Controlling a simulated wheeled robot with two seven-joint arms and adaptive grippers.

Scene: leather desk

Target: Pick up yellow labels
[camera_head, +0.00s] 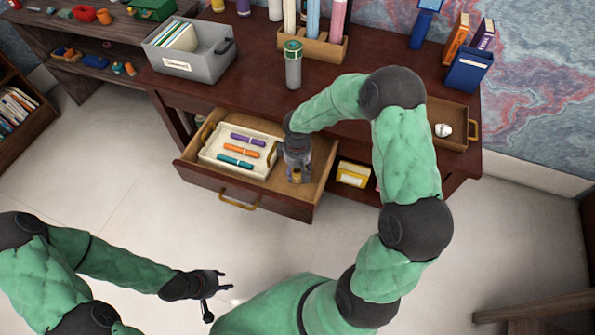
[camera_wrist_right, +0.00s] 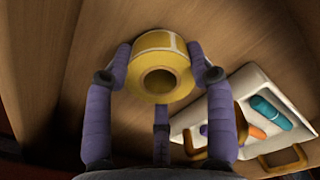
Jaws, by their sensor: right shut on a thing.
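The yellow labels are a roll (camera_wrist_right: 160,45) with a round hole in its core, seen in the right wrist view. My right gripper (camera_wrist_right: 163,75) is shut on the roll, with fingers at its left and right sides. In the head view my right gripper (camera_head: 298,172) reaches down into the open drawer (camera_head: 300,200), right of the white tray; only a small yellow patch shows between its fingers there. My left gripper (camera_head: 222,283) is open and empty above the floor at the lower left.
The white tray (camera_head: 205,160) in the drawer holds purple, orange and teal markers. A grey bin (camera_head: 200,70) and a green-capped bottle (camera_head: 293,68) stand on the desk.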

